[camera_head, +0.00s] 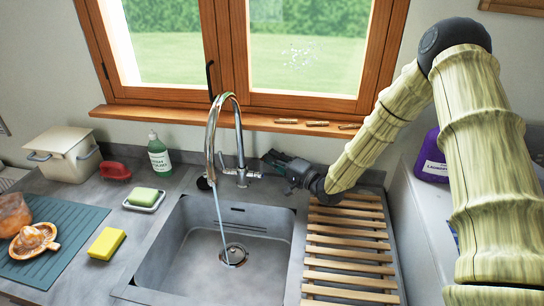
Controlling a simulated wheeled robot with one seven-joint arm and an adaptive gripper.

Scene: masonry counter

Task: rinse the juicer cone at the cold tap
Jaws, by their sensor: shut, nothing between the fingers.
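The orange juicer cone (32,238) sits in its shallow dish on the blue-green ribbed mat (75,235) at the far left. The chrome tap (211,135) arches over the grey sink (185,245), and a thin stream of water (220,220) runs from it to the drain. My gripper (268,158) is shut and empty, just right of the tap's base, close to its right-hand lever (252,174). I cannot tell whether it touches the lever. The juicer is far from my gripper, across the sink.
A wooden slatted rack (345,250) lies right of the sink. A yellow sponge (106,243), a soap dish (144,200), a green bottle (159,158), a red brush (116,171) and a lidded bin (65,155) stand left. A purple jug (432,160) is right. The window sill (220,118) runs behind.

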